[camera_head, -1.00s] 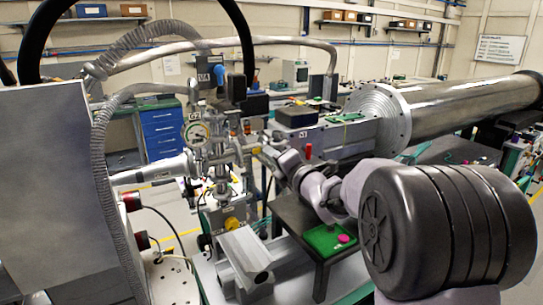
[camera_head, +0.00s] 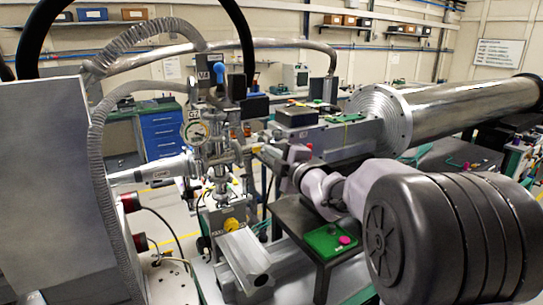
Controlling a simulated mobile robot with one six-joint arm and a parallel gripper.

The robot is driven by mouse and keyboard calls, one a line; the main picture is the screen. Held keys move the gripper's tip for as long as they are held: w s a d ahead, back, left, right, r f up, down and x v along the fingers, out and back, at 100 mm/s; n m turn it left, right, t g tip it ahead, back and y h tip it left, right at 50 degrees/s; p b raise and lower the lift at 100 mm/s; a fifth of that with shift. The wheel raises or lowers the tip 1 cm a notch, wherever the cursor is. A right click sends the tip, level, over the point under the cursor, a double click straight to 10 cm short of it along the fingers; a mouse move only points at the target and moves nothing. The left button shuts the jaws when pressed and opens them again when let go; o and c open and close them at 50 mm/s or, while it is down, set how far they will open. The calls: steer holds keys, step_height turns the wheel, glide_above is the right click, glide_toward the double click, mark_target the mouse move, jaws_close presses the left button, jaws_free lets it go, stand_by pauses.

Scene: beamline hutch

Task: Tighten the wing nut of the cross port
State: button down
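The metal cross assembly (camera_head: 222,150) stands upright left of the middle, with a round gauge (camera_head: 195,133) marked G1 or similar on its left. My gripper (camera_head: 256,148) reaches in from the right and points left, close to the right side of the cross. Whether it touches the cross, I cannot tell. The wing nut is too small to make out, or is hidden around the gripper's tip. The fingers are too small to show whether they are open or shut.
A blue-handled valve (camera_head: 219,72) tops the assembly. A yellow knob (camera_head: 232,225) sits low in front. A ribbed hose (camera_head: 98,170) hangs at the left. A dark stand with a green tray (camera_head: 328,240) lies under my arm. A large steel tube (camera_head: 470,103) runs behind it.

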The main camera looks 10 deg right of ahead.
steer(key=shift+m, duration=1.9)
steer(key=c, duration=1.6)
jaws_free()
steer(key=shift+c, duration=0.2)
steer(key=p+v, duration=0.2)
steer(key=v, duration=1.5)
steer(key=shift+s, duration=0.25)
